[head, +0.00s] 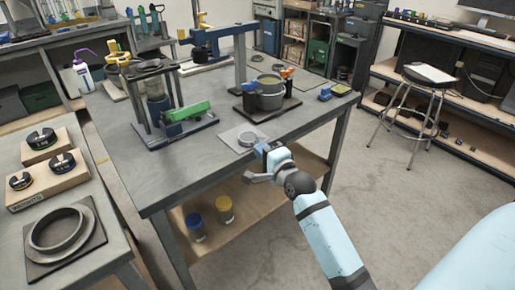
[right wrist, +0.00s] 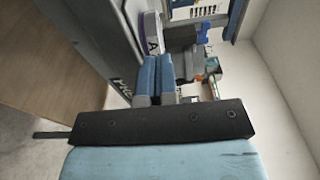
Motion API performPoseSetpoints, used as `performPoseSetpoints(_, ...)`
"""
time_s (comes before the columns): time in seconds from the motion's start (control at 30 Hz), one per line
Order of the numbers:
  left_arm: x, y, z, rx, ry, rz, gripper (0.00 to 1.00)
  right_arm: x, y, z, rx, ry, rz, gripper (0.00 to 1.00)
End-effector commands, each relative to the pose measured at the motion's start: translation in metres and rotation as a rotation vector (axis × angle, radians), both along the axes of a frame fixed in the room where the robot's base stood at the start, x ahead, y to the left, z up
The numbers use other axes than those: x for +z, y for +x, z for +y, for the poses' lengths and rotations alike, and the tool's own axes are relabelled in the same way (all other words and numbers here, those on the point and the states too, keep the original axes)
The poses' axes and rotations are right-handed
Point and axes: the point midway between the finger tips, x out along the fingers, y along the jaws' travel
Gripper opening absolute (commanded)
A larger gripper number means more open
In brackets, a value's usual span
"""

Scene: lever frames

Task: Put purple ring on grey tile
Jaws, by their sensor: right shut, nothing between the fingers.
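A light grey square tile (head: 230,134) lies on the workbench near its front edge in the head view. A small round ring (head: 247,139) lies flat on the tile; it looks greyish there. In the right wrist view, a round piece with a purple edge and a pale face with a letter (right wrist: 152,32) stands just beyond my fingers; it appears to be this ring. My right gripper (head: 265,158) is at the bench's front edge, just to the near right of the ring. Its blue fingers (right wrist: 157,76) are shut, empty and apart from the ring. My left gripper is not in view.
A pot (head: 269,94) on a dark base stands behind the tile. A stand with a green block (head: 187,111) is to its left. A side table with a large grey ring (head: 58,229) is at far left. The bench's front left surface is clear.

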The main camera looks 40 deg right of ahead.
Motion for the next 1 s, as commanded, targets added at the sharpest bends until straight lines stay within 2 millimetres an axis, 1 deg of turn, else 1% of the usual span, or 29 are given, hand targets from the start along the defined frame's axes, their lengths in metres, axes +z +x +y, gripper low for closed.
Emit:
performPoseSetpoints(0.03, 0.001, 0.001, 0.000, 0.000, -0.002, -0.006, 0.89, -0.001, 0.008, 0.000, 0.001, 0.000, -0.001, 0.00)
performPoseSetpoints(0.2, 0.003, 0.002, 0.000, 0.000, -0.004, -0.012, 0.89, -0.001, 0.020, -0.001, 0.000, -0.002, 0.000, 0.00)
performPoseSetpoints(0.6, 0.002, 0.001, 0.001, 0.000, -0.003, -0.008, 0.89, 0.000, 0.023, -0.001, 0.000, -0.001, 0.000, 0.00)
performPoseSetpoints(0.67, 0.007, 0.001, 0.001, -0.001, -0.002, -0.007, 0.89, 0.003, 0.030, -0.001, 0.000, 0.000, 0.000, 0.00)
performPoseSetpoints(0.77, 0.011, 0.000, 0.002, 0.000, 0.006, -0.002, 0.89, 0.004, 0.045, -0.001, 0.000, 0.001, 0.000, 0.00)
performPoseSetpoints(0.87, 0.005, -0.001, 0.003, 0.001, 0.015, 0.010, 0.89, 0.002, 0.054, -0.002, 0.000, 0.001, 0.001, 0.00)
performPoseSetpoints(0.93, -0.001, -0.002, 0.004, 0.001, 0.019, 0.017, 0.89, 0.000, 0.055, -0.002, 0.000, -0.001, 0.000, 0.00)
performPoseSetpoints(1.0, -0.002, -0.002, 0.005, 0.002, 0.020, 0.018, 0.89, 0.000, 0.055, -0.002, 0.000, -0.001, 0.000, 0.00)
